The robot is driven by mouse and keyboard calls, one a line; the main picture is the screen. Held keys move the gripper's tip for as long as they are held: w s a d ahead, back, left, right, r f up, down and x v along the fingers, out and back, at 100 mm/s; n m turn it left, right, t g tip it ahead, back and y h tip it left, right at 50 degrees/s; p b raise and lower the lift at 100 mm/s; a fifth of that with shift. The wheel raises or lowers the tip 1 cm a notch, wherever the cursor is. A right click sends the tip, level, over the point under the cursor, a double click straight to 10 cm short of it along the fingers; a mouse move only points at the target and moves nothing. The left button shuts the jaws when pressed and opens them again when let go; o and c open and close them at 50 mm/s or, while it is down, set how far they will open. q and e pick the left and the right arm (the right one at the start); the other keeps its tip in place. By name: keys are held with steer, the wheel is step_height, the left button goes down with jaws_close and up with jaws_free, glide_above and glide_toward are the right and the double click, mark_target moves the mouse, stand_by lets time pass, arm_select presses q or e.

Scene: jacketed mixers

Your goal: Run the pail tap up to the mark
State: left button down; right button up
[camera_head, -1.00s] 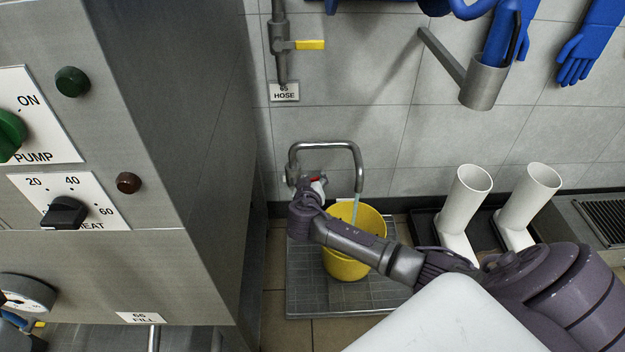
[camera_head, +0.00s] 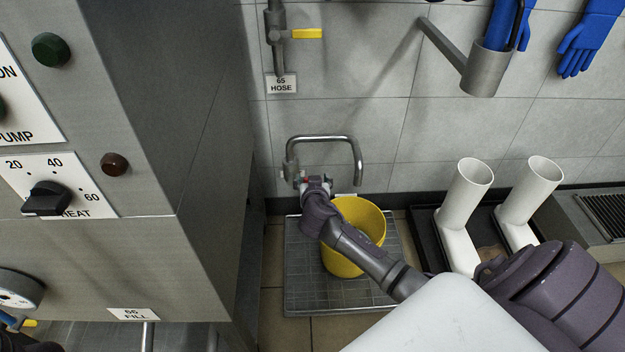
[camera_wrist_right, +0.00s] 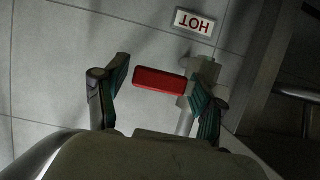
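The yellow pail (camera_head: 342,262) stands upright on a floor grate below the pail tap's bent steel spout (camera_head: 357,165). No water stream shows below the spout. My right arm crosses in front of the pail, so its inside is partly hidden, and I cannot make out a mark or water level. My right gripper (camera_head: 314,182) is at the tap body by the wall. In the wrist view, the tap's red lever (camera_wrist_right: 160,80) lies crosswise between the spread fingertips of my right gripper (camera_wrist_right: 160,92), with a gap on the left side.
A steel cabinet with knobs (camera_head: 205,150) fills the left. White boots (camera_head: 465,200) stand in a dark tray right of the grate (camera_head: 305,290). A hose valve with a yellow handle (camera_head: 307,33) is above. A HOT label (camera_wrist_right: 195,22) is by the tap.

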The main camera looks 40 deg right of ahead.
stand_by(0.3)
steer(key=v, duration=1.2)
